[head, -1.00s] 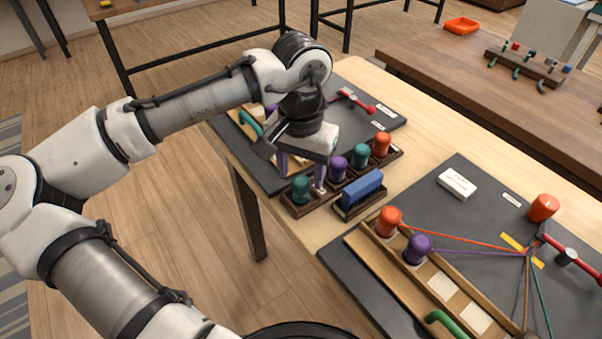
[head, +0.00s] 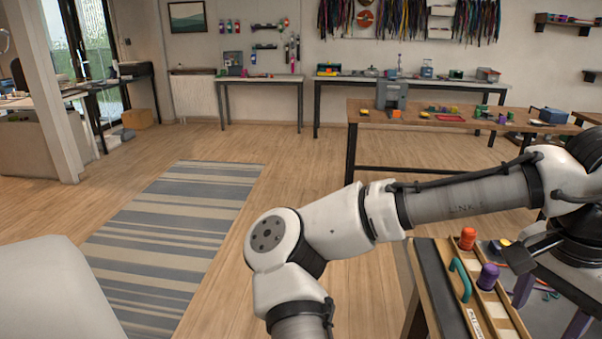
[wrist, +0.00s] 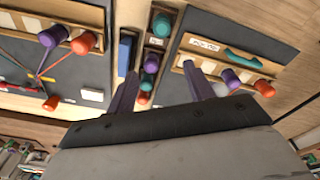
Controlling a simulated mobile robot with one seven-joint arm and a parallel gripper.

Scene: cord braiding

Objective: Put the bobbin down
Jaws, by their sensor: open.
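My gripper (head: 546,318) is open, with two purple fingers spread apart; in the wrist view (wrist: 160,72) nothing is held between them. Below the fingers in the wrist view is a dark rack holding a teal bobbin (wrist: 162,25), a purple bobbin (wrist: 152,63), a second teal bobbin (wrist: 148,82) and an orange one (wrist: 143,97). The rack has an empty place between the first teal bobbin and the purple one. On the board to the right stand a purple bobbin (wrist: 230,78), also in the head view (head: 489,275), and an orange bobbin (wrist: 264,88), also there (head: 467,238).
A teal handle (wrist: 245,57) is on the right board. A blue block (wrist: 125,50) lies beside the rack. The left board holds purple (wrist: 53,36) and orange (wrist: 84,42) bobbins with cords. The head view shows open floor, a striped rug (head: 180,215) and far benches.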

